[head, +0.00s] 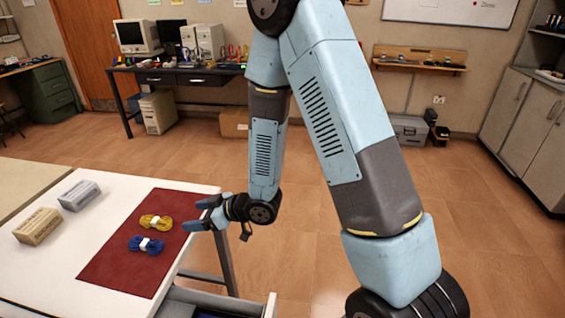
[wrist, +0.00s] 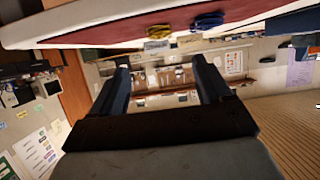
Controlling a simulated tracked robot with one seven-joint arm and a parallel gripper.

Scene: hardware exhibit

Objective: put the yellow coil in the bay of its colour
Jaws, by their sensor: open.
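The yellow coil (head: 156,222), tied with a white band, lies on a dark red mat (head: 112,268) on the white table. It also shows at the top of the wrist view (wrist: 159,31). My gripper (head: 199,214) is open and empty, at the table's right edge, just right of the yellow coil and apart from it. In the wrist view, nothing is between its fingers (wrist: 160,78). I cannot make out a bay of the coil's colour in either view.
A blue coil (head: 146,245) lies just in front of the yellow one. A tan box (head: 38,227) and a grey box (head: 79,195) stand left of the mat. A desk with computers (head: 180,78) stands at the back wall. Open floor lies right of the table.

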